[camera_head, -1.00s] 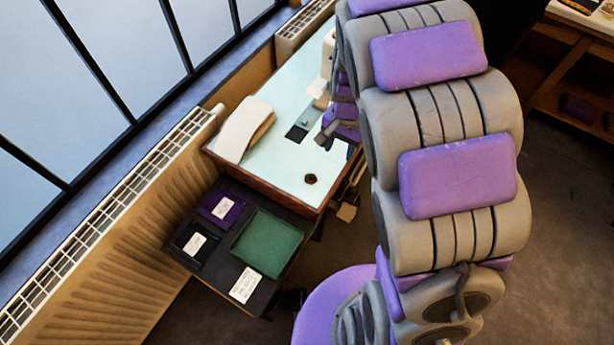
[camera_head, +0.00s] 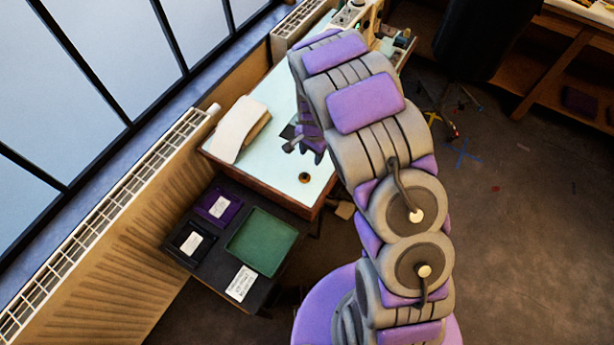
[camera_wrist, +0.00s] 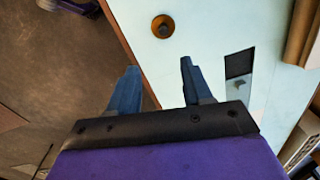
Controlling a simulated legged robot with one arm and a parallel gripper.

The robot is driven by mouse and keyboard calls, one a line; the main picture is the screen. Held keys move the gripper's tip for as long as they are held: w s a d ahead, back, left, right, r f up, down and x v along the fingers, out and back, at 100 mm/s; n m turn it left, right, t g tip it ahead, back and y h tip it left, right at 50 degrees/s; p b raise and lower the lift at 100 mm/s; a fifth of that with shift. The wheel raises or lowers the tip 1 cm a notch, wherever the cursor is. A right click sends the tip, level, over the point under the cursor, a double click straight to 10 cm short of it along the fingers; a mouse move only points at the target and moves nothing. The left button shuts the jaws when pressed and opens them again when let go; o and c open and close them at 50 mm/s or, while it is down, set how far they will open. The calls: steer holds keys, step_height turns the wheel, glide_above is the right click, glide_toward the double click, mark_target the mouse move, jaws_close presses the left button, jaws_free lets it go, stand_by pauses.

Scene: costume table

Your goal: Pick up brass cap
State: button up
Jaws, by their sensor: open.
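The brass cap (camera_head: 304,178) is a small round dark-gold piece with a dark centre, lying on the pale tabletop (camera_head: 268,165) near its front edge. In the wrist view the brass cap (camera_wrist: 163,26) lies ahead of the fingertips, roughly between their lines and apart from them. My gripper (camera_wrist: 158,72) is open and empty, its two blue-grey fingers spread. In the head view my gripper (camera_head: 301,148) hangs above the table, behind the cap, and is partly hidden by my arm.
A folded cream cloth or pad (camera_head: 238,128) lies at the table's left. A dark rectangle (camera_wrist: 239,63) lies on the tabletop. A lower black stand holds a green tray (camera_head: 262,241), a purple tray (camera_head: 218,205) and a black tray (camera_head: 190,243). A ribbed radiator (camera_head: 120,245) runs along the left.

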glide_above(303, 174)
steer(key=f, duration=0.6)
steer(key=shift+s+d+f+b, duration=0.15)
steer(key=shift+d+f+b, duration=0.1)
steer(key=shift+f+b, duration=0.1)
steer(key=shift+a+f, duration=0.2)
steer(key=shift+f, duration=0.05)
steer(key=f, duration=0.1)
steer(key=d+f, duration=0.1)
steer(key=f, duration=0.1)
steer(key=f+b, duration=0.1)
steer(key=shift+d+f, duration=0.2)
steer(key=shift+d, duration=0.15)
steer(key=shift+a+f, duration=0.1)
steer(key=shift+f, duration=0.2)
steer(key=shift+a, duration=0.7)
steer(key=shift+c, duration=0.2)
steer(key=shift+a, duration=0.1)
steer(key=shift+c, duration=0.8)
steer(key=shift+d, duration=0.7)
jaws_close()
steer(key=shift+a, duration=0.55)
